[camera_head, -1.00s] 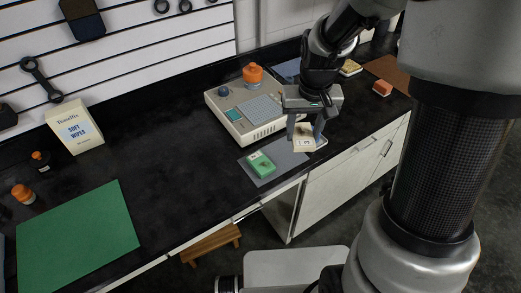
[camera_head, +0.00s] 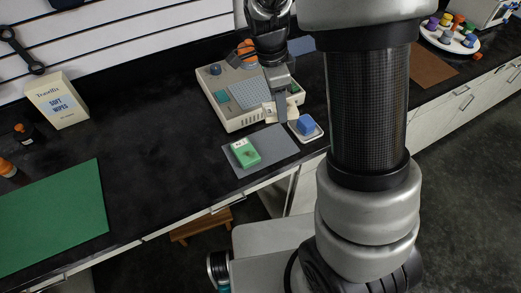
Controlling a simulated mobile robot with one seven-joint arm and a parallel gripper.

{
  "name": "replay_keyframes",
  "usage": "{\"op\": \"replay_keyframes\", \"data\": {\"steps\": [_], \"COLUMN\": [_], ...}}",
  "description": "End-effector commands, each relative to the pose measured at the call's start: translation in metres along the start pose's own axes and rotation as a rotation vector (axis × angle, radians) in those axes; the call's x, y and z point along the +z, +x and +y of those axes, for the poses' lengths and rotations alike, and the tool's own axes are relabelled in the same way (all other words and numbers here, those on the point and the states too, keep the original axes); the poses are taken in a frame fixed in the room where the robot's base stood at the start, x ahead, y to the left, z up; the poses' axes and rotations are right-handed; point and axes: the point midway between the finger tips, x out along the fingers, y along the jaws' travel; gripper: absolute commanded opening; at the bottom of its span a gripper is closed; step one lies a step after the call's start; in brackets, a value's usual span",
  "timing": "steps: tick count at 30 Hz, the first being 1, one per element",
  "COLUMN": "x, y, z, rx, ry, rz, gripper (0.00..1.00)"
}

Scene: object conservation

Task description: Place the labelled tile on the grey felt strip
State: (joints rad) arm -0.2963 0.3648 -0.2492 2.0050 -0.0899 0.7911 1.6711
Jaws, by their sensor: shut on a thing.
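My gripper (camera_head: 274,113) is shut on a cream tile (camera_head: 268,112) with a small dark label. It holds the tile by the front right of the beige device, above or just behind the right part of the grey felt strip (camera_head: 277,139); the exact height is hard to tell. Part of the tile is hidden by the fingers. A green tile (camera_head: 245,153) with a white label lies on the left part of the strip. The right part of the strip is bare.
The beige device (camera_head: 236,116) stands behind the strip. A white dish (camera_head: 316,134) with a blue block (camera_head: 306,124) sits right of it. A wipes box (camera_head: 57,101) and green mat (camera_head: 50,220) are left. A brown mat (camera_head: 430,66) and white tray (camera_head: 470,48) are far right.

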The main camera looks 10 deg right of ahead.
Motion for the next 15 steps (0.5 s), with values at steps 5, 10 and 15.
{"op": "replay_keyframes", "data": {"steps": [5,10,15], "x": [0.002,0.004,0.006], "y": [0.017,0.024,0.028], "z": [-0.003,-0.004,-0.004], "rx": [0.093,0.161,0.194], "ry": [0.607,1.057,1.28], "rz": [0.0,-0.002,-0.002], "gripper": [0.16,0.16,0.16]}}
